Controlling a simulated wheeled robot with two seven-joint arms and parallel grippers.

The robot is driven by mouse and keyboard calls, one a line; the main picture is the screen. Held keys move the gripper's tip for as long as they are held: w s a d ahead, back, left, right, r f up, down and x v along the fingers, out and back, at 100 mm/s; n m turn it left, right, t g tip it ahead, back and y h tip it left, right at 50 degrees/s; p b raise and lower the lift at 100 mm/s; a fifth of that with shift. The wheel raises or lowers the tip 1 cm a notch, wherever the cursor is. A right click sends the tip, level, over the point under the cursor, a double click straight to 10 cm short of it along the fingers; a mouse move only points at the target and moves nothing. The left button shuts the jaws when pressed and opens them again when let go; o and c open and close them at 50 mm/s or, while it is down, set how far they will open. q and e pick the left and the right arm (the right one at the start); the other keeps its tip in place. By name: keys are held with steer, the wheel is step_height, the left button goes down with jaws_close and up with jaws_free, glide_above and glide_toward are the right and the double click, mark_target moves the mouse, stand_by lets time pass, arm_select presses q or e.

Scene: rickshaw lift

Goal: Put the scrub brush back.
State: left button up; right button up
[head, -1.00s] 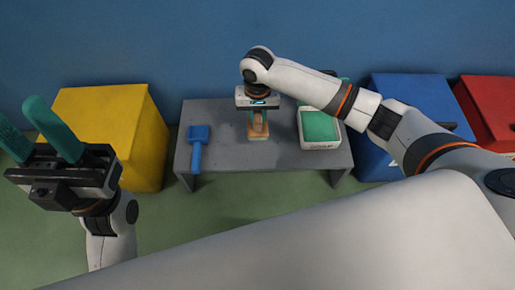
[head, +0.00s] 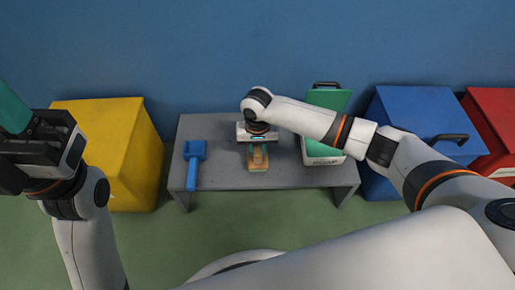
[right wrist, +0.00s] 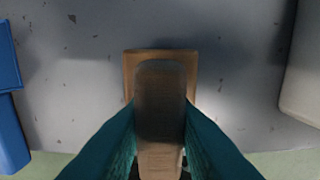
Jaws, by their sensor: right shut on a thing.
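The scrub brush is a wooden block (head: 258,166) with a raised grip, seen at the middle of the grey table. In the right wrist view its wooden grip (right wrist: 159,90) lies between the teal fingers, over a lighter wooden base. My right gripper (head: 257,145) points down and is shut on the brush. Its fingertips are partly hidden in the head view. I cannot tell whether the base touches the table. My left gripper (head: 14,112) is at the far left, away from the table, with one teal finger in view and the other cut off by the frame edge.
A blue scoop-like tool (head: 194,165) lies left on the grey table (head: 225,178). A white-and-green container (head: 323,151) with lettering stands at the right, partly behind my right arm. Yellow (head: 95,125), blue (head: 420,105) and red (head: 495,105) boxes stand beside the table.

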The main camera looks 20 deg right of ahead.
steer(key=o, duration=1)
steer(key=shift+f, duration=0.1)
steer(key=shift+c, duration=0.2)
